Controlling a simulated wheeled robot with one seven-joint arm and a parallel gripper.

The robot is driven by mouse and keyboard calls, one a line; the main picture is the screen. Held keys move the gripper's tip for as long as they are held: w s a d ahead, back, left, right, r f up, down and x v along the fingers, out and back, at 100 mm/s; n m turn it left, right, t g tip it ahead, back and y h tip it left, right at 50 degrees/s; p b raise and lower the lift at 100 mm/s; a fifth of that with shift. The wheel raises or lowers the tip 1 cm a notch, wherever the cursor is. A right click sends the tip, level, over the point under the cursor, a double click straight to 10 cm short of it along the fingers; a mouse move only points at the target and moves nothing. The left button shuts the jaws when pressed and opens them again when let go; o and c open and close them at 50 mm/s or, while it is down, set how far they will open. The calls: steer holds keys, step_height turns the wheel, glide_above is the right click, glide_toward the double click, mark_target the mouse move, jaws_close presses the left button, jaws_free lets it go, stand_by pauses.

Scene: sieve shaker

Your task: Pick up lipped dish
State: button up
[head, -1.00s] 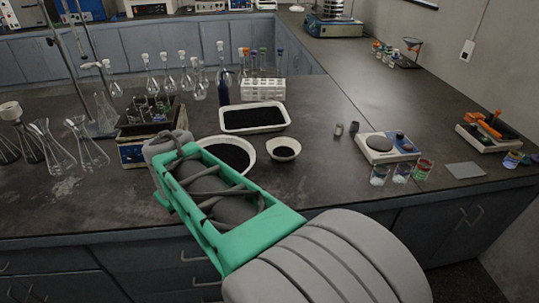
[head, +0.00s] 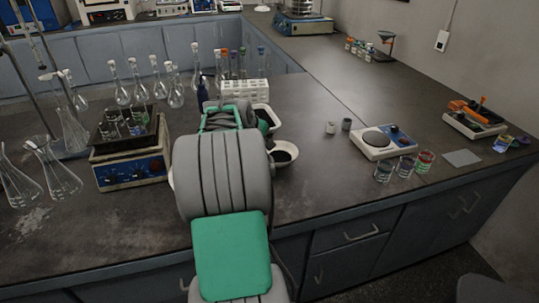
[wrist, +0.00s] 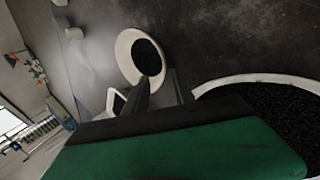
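The lipped dish appears to be the small round white dish (head: 285,155) with dark grains in it, on the bench right of my arm in the head view. In the wrist view the same dish (wrist: 124,62) lies just beyond the fingertips. My gripper (wrist: 158,74) shows there as two dark fingers, spread with an empty gap between them. They are near the dish's rim; I cannot tell whether they touch it.
A larger round dish of black grains (wrist: 228,84) is close on the right in the wrist view. A white rectangular tray (head: 273,126) is partly hidden behind my arm. A white tube rack (head: 245,90) stands behind it.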

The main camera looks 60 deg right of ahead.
steer(key=x, duration=0.8)
steer(key=shift+s+a, duration=0.2)
steer(key=shift+s, duration=0.15)
jaws_close()
steer(key=shift+a, duration=0.1)
stand_by(0.8)
